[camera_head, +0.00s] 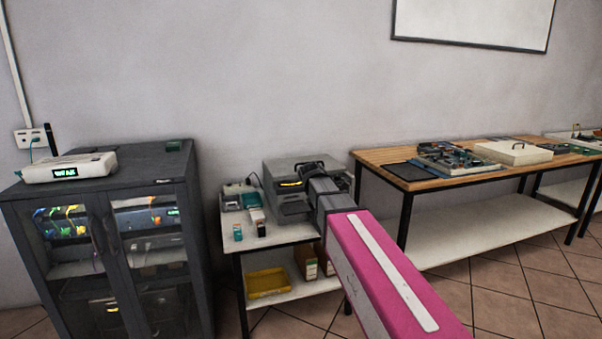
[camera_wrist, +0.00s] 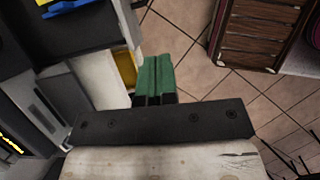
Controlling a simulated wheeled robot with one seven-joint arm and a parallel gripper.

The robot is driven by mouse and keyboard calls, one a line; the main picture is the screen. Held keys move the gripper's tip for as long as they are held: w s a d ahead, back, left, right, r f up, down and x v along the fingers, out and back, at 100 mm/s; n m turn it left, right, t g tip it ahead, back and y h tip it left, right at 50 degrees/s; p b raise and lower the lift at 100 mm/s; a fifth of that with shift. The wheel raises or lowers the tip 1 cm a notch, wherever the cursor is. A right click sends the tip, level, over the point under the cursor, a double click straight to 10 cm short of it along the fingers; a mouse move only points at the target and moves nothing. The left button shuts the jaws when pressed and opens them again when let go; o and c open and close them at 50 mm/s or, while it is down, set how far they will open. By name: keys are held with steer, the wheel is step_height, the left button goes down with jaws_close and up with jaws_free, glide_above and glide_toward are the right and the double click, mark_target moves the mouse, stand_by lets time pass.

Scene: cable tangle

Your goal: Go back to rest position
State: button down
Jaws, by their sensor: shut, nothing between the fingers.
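My gripper shows in the wrist view as two green fingers (camera_wrist: 154,76) pressed together with nothing between them. They hang over the floor beside the small side table. In the head view my pink arm reaches out from the lower right toward the small side table (camera_head: 262,239). Its dark wrist end is in front of the grey boxy devices (camera_head: 287,207) on that table. The fingertips cannot be made out in the head view. Whether the arm touches the devices cannot be told.
A dark glass-door cabinet (camera_head: 100,188) with a white router (camera_head: 68,168) on top stands at left. A yellow tray (camera_head: 267,282) lies on the side table's lower shelf. A wooden workbench (camera_head: 372,157) with circuit boards stands at right. Tiled floor (camera_head: 497,283) is open in front.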

steer(key=s+d+f+m+y, duration=0.1)
steer(key=s+d+f+m, duration=0.2)
steer(key=s+f+m, duration=0.3)
steer(key=s+d+f+m+y, duration=0.1)
steer(key=s+d+f+m, duration=0.2)
steer(key=s+f+m, duration=0.3)
steer(key=s+d+f+m+g+y, duration=0.1)
steer(key=s+d+f+m+y, duration=0.1)
steer(key=s+f+m, duration=0.4)
step_height(320, 180, down, 4)
steer(key=d+m, duration=0.1)
steer(key=m, duration=0.2)
steer(key=shift+d+f, duration=0.2)
steer(key=shift+d, duration=0.2)
stand_by(0.4)
